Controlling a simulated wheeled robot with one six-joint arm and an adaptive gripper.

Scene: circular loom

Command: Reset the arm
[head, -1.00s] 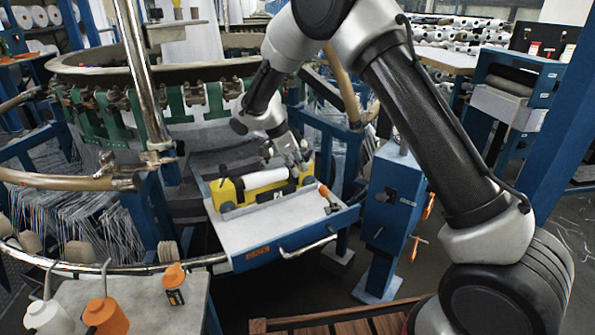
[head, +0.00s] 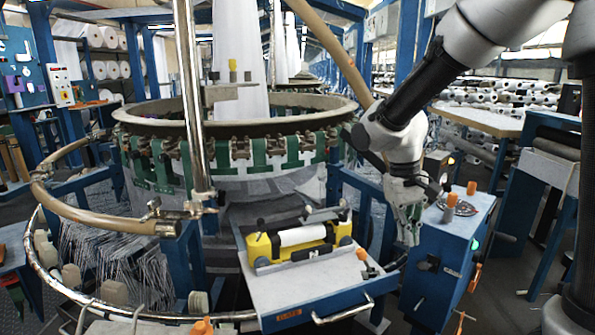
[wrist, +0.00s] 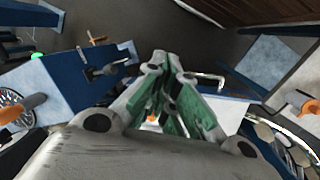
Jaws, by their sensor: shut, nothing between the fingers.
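My gripper (head: 408,232) hangs pointing down at the end of my arm in the head view. It is to the right of the blue tray and just left of the blue control box. In the wrist view its green-padded fingers (wrist: 172,122) are together and hold nothing. The yellow shuttle (head: 260,248) with a white roll (head: 302,236) rests in the open blue tray (head: 305,287), apart from my gripper.
The blue control box (head: 455,250) with knobs and a green light stands close right of my gripper. The circular loom ring (head: 235,128) fills the middle. An orange-handled tool (head: 366,262) lies at the tray's right edge.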

